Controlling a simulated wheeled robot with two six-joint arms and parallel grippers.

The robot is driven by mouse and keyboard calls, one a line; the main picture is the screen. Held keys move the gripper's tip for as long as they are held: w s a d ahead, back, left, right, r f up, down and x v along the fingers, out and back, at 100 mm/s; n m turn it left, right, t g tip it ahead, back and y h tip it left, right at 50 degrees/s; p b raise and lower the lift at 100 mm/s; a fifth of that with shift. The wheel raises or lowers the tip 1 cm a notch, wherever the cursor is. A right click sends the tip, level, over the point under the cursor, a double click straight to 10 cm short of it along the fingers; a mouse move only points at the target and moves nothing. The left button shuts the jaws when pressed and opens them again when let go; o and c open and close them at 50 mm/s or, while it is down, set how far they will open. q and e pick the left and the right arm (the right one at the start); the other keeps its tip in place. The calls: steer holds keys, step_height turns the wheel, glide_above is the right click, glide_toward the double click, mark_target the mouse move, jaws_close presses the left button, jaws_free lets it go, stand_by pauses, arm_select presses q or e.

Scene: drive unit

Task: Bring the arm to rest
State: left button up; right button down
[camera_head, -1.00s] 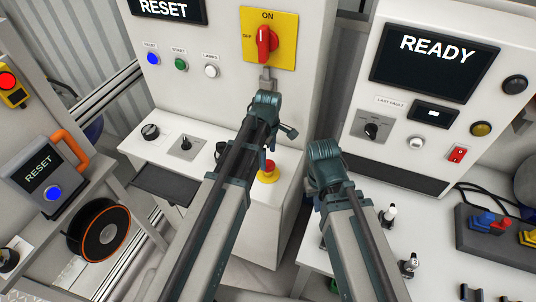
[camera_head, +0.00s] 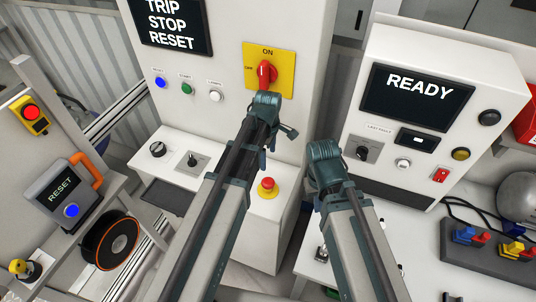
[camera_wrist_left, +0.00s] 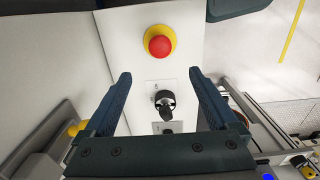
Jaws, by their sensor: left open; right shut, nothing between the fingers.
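My left arm (camera_head: 213,230) reaches up from the bottom of the head view, its teal end in front of the foot of the red switch (camera_head: 265,74). My right gripper's fingers are hidden.
A red stop button (camera_head: 267,187) sits on the ledge, just right of my left arm; it also shows in the left wrist view (camera_wrist_left: 159,42). A READY screen (camera_head: 418,92) stands at right. A RESET pendant (camera_head: 62,190) and cable reel (camera_head: 109,239) are at left.

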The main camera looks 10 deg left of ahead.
arm_select(q)
steer(key=shift+f, duration=0.1)
steer(key=s+d+f+m+b, duration=0.2)
steer(key=s+f+m+b, duration=0.2)
steer(key=s+m+b, duration=0.1)
steer(key=s+d+f+m+b, duration=0.2)
steer(key=s+f+m+b, duration=0.2)
steer(key=m, duration=0.4)
steer(key=s+d+f+m+y+b, duration=0.1)
steer(key=s+d+f+m+b, duration=0.1)
steer(key=s+f+m+b, duration=0.3)
steer(key=shift+s+f+m+b, duration=0.35)
steer(key=shift+s+f+m, duration=0.45)
steer(key=shift+s, duration=0.2)
